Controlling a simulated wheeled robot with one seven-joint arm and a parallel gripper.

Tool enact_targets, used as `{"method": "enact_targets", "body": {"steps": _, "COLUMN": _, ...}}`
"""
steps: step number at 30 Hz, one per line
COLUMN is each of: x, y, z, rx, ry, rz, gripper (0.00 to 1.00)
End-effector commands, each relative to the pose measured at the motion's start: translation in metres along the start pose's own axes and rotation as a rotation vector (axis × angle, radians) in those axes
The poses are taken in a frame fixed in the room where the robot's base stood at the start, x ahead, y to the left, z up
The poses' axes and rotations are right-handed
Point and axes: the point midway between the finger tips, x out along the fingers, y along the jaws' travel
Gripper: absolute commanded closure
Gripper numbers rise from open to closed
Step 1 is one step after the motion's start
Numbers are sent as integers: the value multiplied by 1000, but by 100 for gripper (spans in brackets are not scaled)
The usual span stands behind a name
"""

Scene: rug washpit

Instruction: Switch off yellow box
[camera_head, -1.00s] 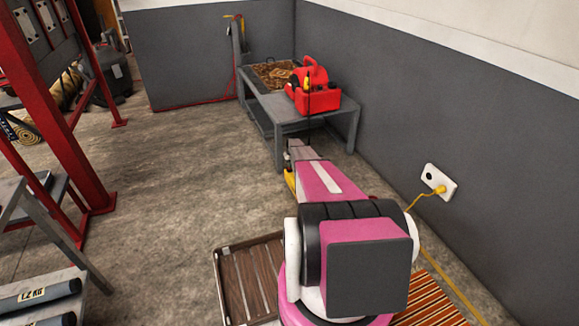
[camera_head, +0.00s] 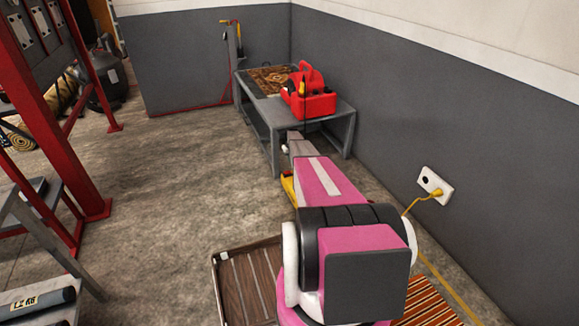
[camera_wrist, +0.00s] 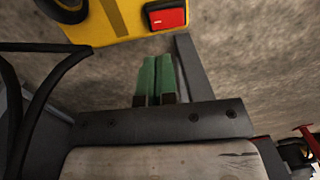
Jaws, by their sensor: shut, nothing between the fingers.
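The yellow box (camera_wrist: 115,22) shows at the top of the wrist view, cut off by the frame edge. A red rocker switch (camera_wrist: 166,15) in a black frame sits on its right part; I cannot tell which way it is set. My gripper (camera_wrist: 157,62) has green fingertips, shut together and empty, just below the box's edge in that picture and close to the switch. I cannot tell whether they touch the box. In the head view only a sliver of the yellow box (camera_head: 288,188) shows beside my pink arm, which hides the rest.
A yellow cord runs from a wall socket (camera_head: 435,184) along the floor. A slatted brown tray (camera_head: 228,284) lies beside my arm. Red racks (camera_head: 60,125) stand left; the middle floor is clear.

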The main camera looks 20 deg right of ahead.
Motion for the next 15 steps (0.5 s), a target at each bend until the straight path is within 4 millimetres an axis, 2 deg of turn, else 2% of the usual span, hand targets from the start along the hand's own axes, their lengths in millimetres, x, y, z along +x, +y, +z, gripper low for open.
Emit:
{"method": "enact_targets", "body": {"steps": 3, "x": -24, "y": 1, "z": 1, "rx": 0, "ry": 2, "rz": 1, "gripper": 100}}
{"method": "enact_targets", "body": {"steps": 6, "x": -38, "y": 2, "z": 1, "rx": 0, "ry": 1, "rz": 0, "gripper": 100}}
{"method": "enact_targets", "body": {"steps": 15, "x": -54, "y": 4, "z": 0, "rx": 0, "ry": 0, "rz": 0, "gripper": 100}}
